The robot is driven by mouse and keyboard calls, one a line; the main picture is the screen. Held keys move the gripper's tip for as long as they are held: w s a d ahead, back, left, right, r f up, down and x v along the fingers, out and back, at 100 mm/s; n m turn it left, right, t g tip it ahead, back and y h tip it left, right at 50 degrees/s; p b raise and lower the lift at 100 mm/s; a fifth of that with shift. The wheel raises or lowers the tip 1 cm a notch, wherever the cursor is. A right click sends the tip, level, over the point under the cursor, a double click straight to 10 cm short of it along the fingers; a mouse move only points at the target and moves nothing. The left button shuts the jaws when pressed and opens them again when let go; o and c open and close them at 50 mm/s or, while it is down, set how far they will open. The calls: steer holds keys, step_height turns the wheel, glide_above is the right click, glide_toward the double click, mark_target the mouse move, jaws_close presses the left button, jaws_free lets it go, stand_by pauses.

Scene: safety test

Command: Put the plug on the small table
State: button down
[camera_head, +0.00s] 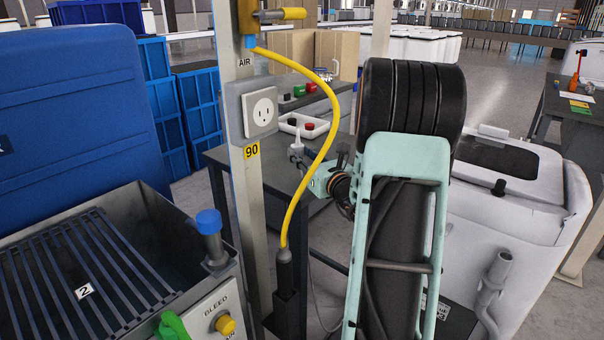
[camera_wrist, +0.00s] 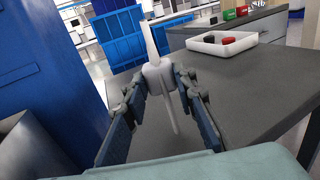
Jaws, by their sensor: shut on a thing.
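My gripper (camera_wrist: 160,88) is shut on a pale grey plug (camera_wrist: 158,74). In the wrist view the plug sits between the two dark fingers, with a thin pale part above it and another below. In the head view the plug (camera_head: 296,147) shows small at the tip of my gripper (camera_head: 306,163). The small table (camera_wrist: 248,88) has a dark grey top, and the plug appears over its near part. I cannot tell the height between them. The table (camera_head: 258,163) also stands behind the post in the head view, partly hidden by the post and my arm.
A white tray (camera_wrist: 206,46) with red and black pieces lies on the table's far side. A post (camera_head: 243,190) with a wall socket (camera_head: 262,108) and a yellow hose (camera_head: 330,120) stands in front of the table. The tabletop's near part looks bare.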

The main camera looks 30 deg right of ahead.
mark_target(302, 175)
steer(key=shift+w+d+f+b, duration=0.15)
steer(key=shift+w+d+f, duration=0.2)
steer(key=shift+f, duration=0.3)
steer(key=shift+w+d+f+b, duration=0.15)
steer(key=shift+w+d+f, duration=0.1)
steer(key=shift+w+f, duration=0.3)
steer(key=shift+f+b, duration=0.45)
steer(key=shift+f, duration=1.15)
steer(key=shift+f, duration=0.2)
steer(key=c, duration=1.6)
jaws_free()
steer(key=shift+r, duration=0.1)
steer(key=shift+r, duration=0.25)
steer(key=s, duration=0.4)
steer(key=s+p, duration=0.1)
steer(key=s, duration=0.3)
steer(key=s+p, duration=0.1)
steer(key=s, duration=0.3)
steer(key=shift+a+f, duration=0.15)
steer(key=shift+a, duration=0.15)
